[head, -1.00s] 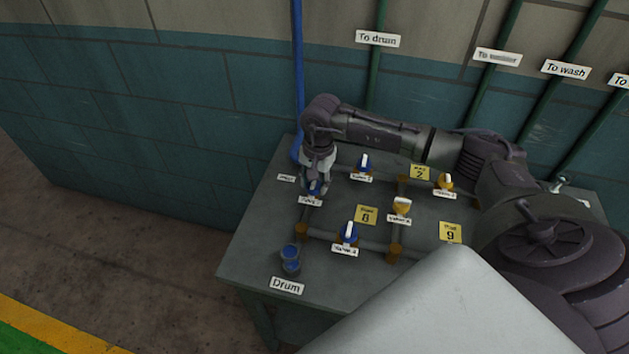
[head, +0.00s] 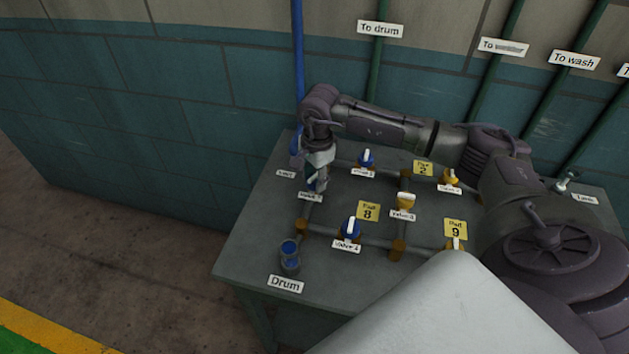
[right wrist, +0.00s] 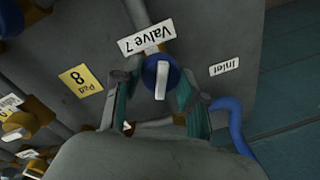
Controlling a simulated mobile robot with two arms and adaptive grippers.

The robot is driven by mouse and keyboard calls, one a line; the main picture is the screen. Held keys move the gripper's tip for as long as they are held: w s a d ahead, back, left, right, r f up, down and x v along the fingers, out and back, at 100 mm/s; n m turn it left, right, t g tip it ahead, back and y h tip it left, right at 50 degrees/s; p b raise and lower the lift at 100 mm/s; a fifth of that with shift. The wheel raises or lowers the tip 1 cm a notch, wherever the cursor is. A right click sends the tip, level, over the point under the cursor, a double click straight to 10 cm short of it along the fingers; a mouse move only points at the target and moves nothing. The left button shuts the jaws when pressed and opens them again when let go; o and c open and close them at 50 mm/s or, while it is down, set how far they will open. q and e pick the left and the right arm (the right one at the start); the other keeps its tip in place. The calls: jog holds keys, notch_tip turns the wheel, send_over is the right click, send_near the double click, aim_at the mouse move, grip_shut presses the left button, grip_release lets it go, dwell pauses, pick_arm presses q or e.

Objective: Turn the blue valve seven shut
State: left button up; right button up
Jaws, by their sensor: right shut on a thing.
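Blue valve seven (right wrist: 161,72) has a round blue body and a white handle. In the right wrist view the handle points down the picture, below the "Valve 7" label (right wrist: 146,37). My right gripper (right wrist: 157,88) has one finger on each side of the valve and is shut on it. In the head view my right gripper (head: 317,182) reaches down over the valve at the left part of the bench and hides most of it. My left gripper does not show in either view.
On the grey bench (head: 245,243) stand other blue valves (head: 366,158) (head: 350,229) and yellow valves (head: 405,202) on pipes. A blue inlet hose (right wrist: 232,122) runs beside valve seven. Blue drum fittings (head: 289,252) are at the front left. The wall is close behind.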

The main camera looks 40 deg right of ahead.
aim_at(312, 179)
jog(key=m+b, duration=0.3)
jog(key=m, duration=0.3)
jog(key=shift+w, duration=0.1)
jog(key=m+b, duration=0.1)
jog(key=m, duration=0.2)
jog(key=shift+m+h, duration=0.4)
jog(key=shift+a+m+b, duration=0.1)
jog(key=shift+m+b, duration=0.45)
jog(key=shift+m, duration=0.85)
jog(key=shift+r, duration=0.1)
jog(key=o, duration=1.1)
jog(key=shift+o, duration=0.2)
jog(key=shift+r, duration=0.15)
notch_tip(312, 179, up, 12)
jog(key=shift+s+a+f, duration=0.2)
jog(key=shift+a, duration=0.2)
